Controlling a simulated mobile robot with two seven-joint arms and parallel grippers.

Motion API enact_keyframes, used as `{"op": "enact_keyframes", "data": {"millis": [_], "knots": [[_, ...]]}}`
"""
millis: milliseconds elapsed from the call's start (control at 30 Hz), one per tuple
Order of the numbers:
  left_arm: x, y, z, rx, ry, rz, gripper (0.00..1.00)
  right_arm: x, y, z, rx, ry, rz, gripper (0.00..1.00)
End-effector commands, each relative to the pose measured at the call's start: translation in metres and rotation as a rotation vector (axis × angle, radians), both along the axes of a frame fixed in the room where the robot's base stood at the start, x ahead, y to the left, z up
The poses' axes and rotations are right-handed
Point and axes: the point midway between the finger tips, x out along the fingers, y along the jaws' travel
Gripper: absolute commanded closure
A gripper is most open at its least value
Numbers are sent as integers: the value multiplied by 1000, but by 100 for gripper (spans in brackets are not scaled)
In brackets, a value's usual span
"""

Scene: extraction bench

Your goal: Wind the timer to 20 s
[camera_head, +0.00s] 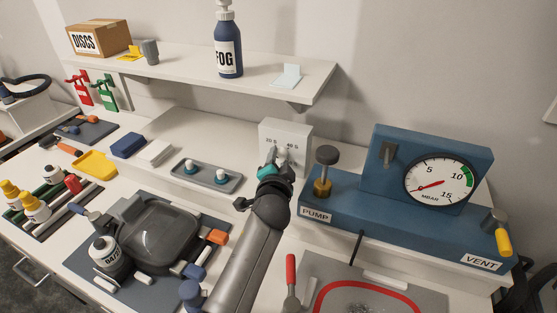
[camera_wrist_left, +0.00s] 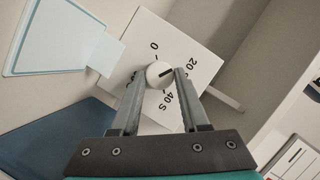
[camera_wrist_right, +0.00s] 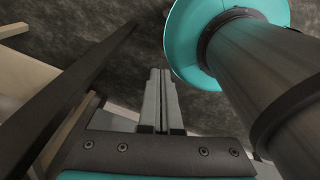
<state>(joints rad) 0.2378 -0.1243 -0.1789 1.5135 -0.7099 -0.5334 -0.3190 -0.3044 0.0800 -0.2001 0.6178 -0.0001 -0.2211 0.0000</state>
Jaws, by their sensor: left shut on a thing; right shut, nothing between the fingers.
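The timer (camera_head: 298,134) is a white box standing upright at the back of the bench, left of the pump. In the left wrist view its face (camera_wrist_left: 190,45) carries marks 0, 20 and 40 S around a round white knob (camera_wrist_left: 158,74). The dark line on the knob points right and slightly up, toward the 20 mark. My left gripper (camera_head: 281,155) is at the timer's face, and its fingers (camera_wrist_left: 161,80) are shut on the knob from both sides. In the head view the gripper hides part of the face. My right gripper (camera_wrist_right: 160,75) is shut and empty, away from the timer.
The blue pump unit (camera_head: 340,203) with a gauge (camera_head: 438,182) stands right of the timer. A small tray (camera_head: 178,172) lies to its left. A shelf (camera_head: 190,68) with a FOG bottle (camera_head: 228,42) hangs above. A dark grey basin (camera_head: 155,235) is at front left.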

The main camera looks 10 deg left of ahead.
Motion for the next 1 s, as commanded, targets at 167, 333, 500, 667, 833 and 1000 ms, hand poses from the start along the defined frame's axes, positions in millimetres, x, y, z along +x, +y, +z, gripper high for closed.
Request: {"op": "enact_keyframes", "data": {"millis": [167,333,500,667,833,1000], "knots": [[0,0,-1,0,1,-1,81,1,0,0,-1,-2,0,100],[0,0,-1,0,2,-1,100,3,0,0,0,-4,0,100],[0,0,-1,0,2,-1,100,4,0,0,1,-7,0,100],[0,0,-1,0,2,-1,100,5,0,0,0,-8,0,100],[0,0,-1,0,2,-1,100,5,0,0,0,-9,0,100],[0,0,-1,0,2,-1,100,5,0,0,0,-9,0,100]]}}
